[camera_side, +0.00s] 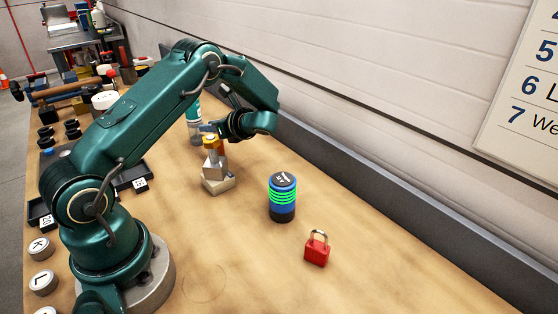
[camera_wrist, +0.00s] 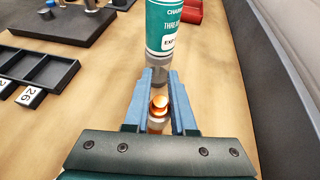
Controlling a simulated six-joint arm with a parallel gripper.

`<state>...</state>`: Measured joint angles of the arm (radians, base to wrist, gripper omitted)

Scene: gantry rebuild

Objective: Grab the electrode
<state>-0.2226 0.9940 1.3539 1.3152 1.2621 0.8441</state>
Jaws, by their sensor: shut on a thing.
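The electrode (camera_wrist: 159,106) is a small copper-coloured piece between the blue-grey fingers of my gripper (camera_wrist: 159,80). In the side view the electrode (camera_side: 212,143) shows as an orange-gold top on a grey body, above a pale block (camera_side: 217,185) on the bench. My gripper (camera_side: 208,129) reaches down from the right and is shut on the electrode. The fingers hide part of it. I cannot tell whether its lower end still rests on the block.
A teal and white labelled canister (camera_wrist: 164,30) stands just beyond the fingertips. A blue-green banded cylinder (camera_side: 283,198) and a red padlock (camera_side: 317,249) stand to the right. A black tray (camera_wrist: 40,75) lies left in the wrist view. The right bench is mostly clear beside the wall.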

